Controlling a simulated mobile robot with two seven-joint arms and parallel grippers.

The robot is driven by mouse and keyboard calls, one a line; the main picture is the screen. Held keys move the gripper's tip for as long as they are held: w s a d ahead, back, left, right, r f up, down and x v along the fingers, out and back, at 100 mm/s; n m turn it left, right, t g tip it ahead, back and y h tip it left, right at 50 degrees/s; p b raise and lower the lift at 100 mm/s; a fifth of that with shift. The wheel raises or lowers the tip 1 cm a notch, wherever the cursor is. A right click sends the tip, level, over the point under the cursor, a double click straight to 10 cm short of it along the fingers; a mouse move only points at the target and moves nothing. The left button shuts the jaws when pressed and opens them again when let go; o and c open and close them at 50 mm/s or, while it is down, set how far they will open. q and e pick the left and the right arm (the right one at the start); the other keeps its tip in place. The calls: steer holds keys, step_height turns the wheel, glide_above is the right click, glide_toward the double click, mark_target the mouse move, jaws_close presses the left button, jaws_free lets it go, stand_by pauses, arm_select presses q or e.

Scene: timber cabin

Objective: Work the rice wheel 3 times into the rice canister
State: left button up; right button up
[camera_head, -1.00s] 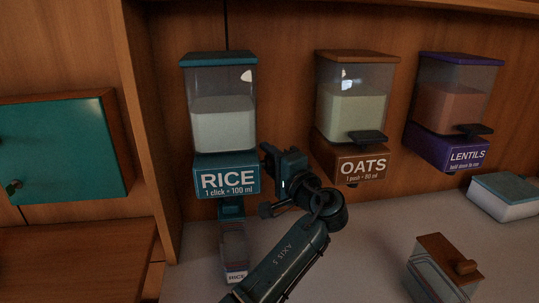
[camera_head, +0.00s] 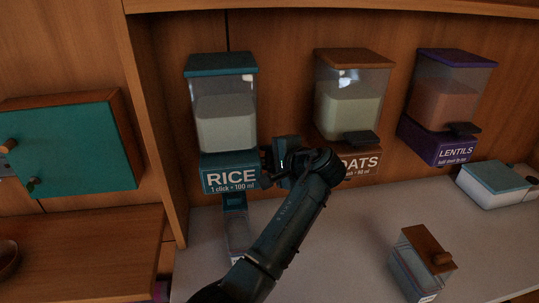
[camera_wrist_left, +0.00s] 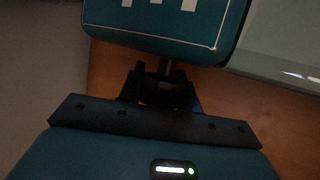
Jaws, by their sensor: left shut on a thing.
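The rice dispenser (camera_head: 228,175) hangs on the back wall, with a clear hopper of pale grains above a teal base reading "RICE, 1 click • 100 ml". My left gripper (camera_head: 268,166) is at the right side of that base, shut on the rice wheel, which my fingers hide. In the left wrist view, my dark fingers (camera_wrist_left: 158,86) close around a short shaft just below the teal base (camera_wrist_left: 165,28). The rice canister (camera_head: 238,232), clear and narrow, stands under the spout; my arm covers part of it. Its fill level cannot be told. My right gripper is not in view.
The oats dispenser (camera_head: 352,105) is close right of my wrist, its label partly covered. The lentils dispenser (camera_head: 450,95) is farther right. A wooden-lidded canister (camera_head: 420,262) and a teal-lidded box (camera_head: 494,185) stand on the counter (camera_head: 345,235). A teal cabinet door (camera_head: 75,145) is left.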

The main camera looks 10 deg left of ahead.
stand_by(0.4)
arm_select(q)
steer(key=o, duration=1)
steer(key=shift+c, duration=0.2)
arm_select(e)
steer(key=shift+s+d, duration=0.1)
